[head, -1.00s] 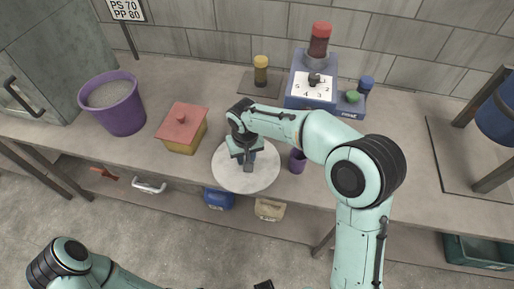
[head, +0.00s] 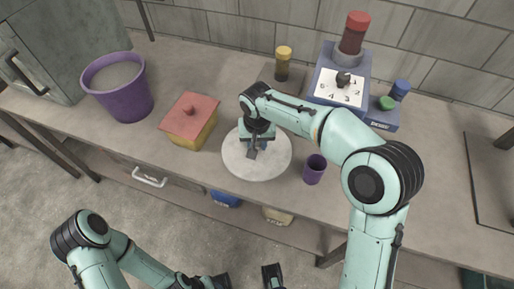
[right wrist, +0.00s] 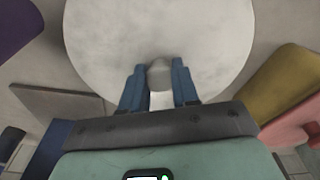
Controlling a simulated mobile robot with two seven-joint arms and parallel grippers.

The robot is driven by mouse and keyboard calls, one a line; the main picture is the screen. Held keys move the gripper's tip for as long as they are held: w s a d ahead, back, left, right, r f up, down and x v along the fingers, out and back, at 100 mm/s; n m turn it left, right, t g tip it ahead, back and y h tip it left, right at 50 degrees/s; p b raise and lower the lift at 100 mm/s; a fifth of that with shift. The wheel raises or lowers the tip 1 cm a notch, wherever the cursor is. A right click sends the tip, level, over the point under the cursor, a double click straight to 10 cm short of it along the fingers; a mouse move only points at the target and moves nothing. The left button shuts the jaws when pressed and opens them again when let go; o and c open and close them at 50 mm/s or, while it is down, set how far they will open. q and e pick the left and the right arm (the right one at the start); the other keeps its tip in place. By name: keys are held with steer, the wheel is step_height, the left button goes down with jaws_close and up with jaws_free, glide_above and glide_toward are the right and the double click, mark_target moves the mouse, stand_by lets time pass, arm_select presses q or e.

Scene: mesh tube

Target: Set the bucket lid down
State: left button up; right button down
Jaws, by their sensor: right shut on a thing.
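The bucket lid is a pale round disc (head: 270,168) with a small grey knob (right wrist: 160,75). It is flat above or on the counter, near the front edge; I cannot tell whether it touches. My right gripper (head: 257,150) is shut on the knob; its blue fingers (right wrist: 159,85) show on both sides of it in the right wrist view. The purple bucket (head: 122,98) stands at the back left of the counter, with pale grey filling near its rim. My left arm is low at the left, and its dark gripper (head: 246,281) is partly cut off by the bottom edge.
A yellow box with a red lid (head: 190,122) stands left of the lid. A small purple cup (head: 314,170) is close on its right. A yellow-capped jar (head: 283,63) and a blue dial device (head: 342,85) stand behind. Free counter lies between bucket and box.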

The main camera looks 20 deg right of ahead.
mark_target(257, 145)
steer(key=shift+f, duration=1.35)
steer(key=shift+f, duration=0.2)
steer(key=c, duration=0.8)
jaws_free()
steer(key=shift+r, duration=0.15)
steer(key=shift+r, duration=0.3)
steer(key=r, duration=0.3)
steer(key=s+r+p, duration=0.1)
steer(key=r, duration=0.7)
steer(key=shift+s+a+r, duration=0.15)
steer(key=shift+s+r, duration=0.05)
steer(key=shift+r, duration=0.05)
